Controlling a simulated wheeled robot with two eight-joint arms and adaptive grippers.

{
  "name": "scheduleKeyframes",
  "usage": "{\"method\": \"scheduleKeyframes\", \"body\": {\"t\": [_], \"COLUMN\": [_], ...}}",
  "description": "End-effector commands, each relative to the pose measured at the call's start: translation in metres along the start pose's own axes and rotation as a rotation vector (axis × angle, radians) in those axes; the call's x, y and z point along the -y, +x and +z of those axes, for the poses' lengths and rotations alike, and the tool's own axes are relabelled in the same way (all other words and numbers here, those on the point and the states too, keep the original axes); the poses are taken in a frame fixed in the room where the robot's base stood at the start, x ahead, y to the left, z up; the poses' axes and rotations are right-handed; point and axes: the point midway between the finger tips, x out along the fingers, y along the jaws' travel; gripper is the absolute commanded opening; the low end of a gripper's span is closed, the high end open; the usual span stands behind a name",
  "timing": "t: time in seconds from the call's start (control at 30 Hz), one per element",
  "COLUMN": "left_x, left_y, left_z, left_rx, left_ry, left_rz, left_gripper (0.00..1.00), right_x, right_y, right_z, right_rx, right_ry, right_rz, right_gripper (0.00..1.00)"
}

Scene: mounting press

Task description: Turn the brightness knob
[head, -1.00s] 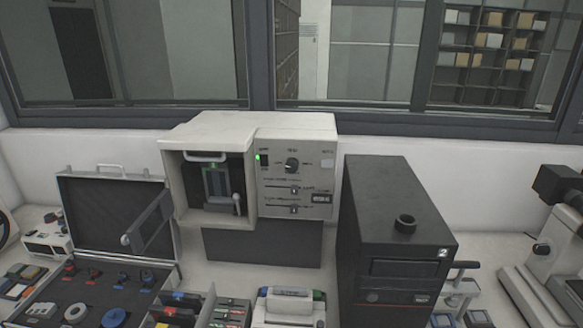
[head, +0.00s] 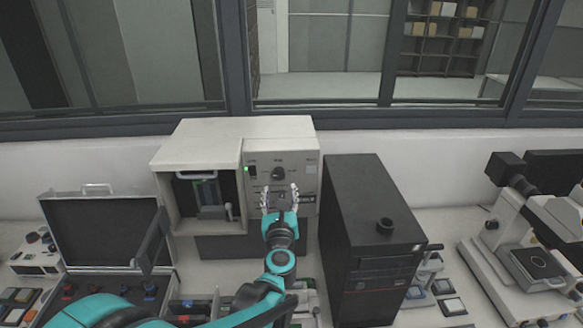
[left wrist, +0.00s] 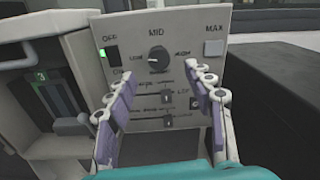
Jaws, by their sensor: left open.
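The brightness knob is not labelled as such that I can read. A round dark knob (head: 278,173) sits on the press's pale control panel (head: 310,158), under the word MID in the left wrist view (left wrist: 159,60). Two sliders lie below it, the upper slider knob (left wrist: 167,98) and the lower slider knob (left wrist: 168,121). My left gripper (head: 279,190) is open and empty in front of the panel. In the left wrist view its fingers (left wrist: 160,85) stand either side of the sliders, with the round knob beyond and slightly above the fingertips. My right gripper is not in view.
A green-lit switch (left wrist: 103,53) and a MAX button (left wrist: 213,47) flank the round knob. The open press chamber (head: 203,195) is to the left. A black computer tower (head: 362,215) stands close on the right, an open case (head: 100,225) at left, a microscope (head: 525,230) far right.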

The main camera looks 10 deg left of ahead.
Motion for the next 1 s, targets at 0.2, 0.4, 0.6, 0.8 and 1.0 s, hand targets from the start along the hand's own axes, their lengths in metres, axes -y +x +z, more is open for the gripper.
{"method": "scheduleKeyframes", "body": {"t": [0.2, 0.4, 0.6, 0.8, 1.0], "left_x": [-0.006, -0.007, -0.007, -0.007, -0.007], "left_y": [0.021, 0.055, 0.076, 0.081, 0.08], "left_z": [-0.006, -0.006, -0.005, -0.005, -0.005], "left_rx": [-0.009, -0.009, -0.009, -0.009, -0.009], "left_ry": [-0.076, -0.073, -0.071, -0.07, -0.07], "left_rz": [0.033, 0.031, 0.03, 0.028, 0.028], "left_gripper": [0.53, 0.53, 0.53, 0.53, 0.34], "right_x": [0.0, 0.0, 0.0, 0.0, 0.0], "right_y": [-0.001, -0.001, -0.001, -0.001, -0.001], "right_z": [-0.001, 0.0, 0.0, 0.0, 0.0], "right_rx": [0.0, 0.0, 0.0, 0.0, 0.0], "right_ry": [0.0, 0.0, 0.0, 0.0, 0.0], "right_rz": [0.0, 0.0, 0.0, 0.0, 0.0], "right_gripper": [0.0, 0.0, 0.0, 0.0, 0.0]}}
